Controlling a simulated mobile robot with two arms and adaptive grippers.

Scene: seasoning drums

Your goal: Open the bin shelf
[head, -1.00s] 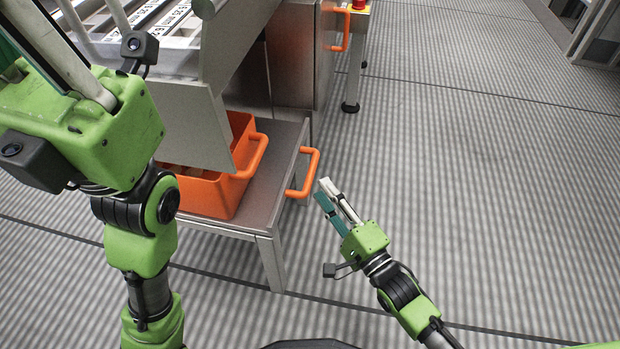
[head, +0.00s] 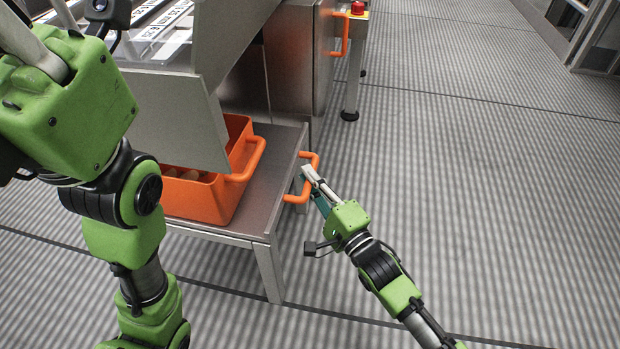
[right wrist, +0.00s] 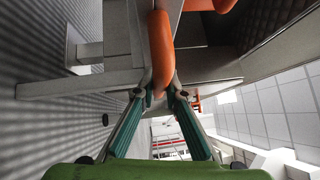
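The bin shelf (head: 283,160) is a low metal shelf with a flat top and legs. An orange loop handle (head: 316,158) sticks out from its right side. My right gripper (head: 311,184) is at this handle. In the right wrist view the orange handle (right wrist: 161,50) runs down between the two fingertips (right wrist: 161,92), one on each side. The fingertips look very near the bar, but I cannot tell whether they press on it. My left arm fills the left of the head view; its fingers are out of frame.
An orange bin (head: 205,197) with its own handle stands on the shelf, partly under a grey metal panel (head: 170,115). A steel cabinet (head: 292,65) with another orange handle (head: 344,35) is behind. The floor (head: 480,190) to the right is open.

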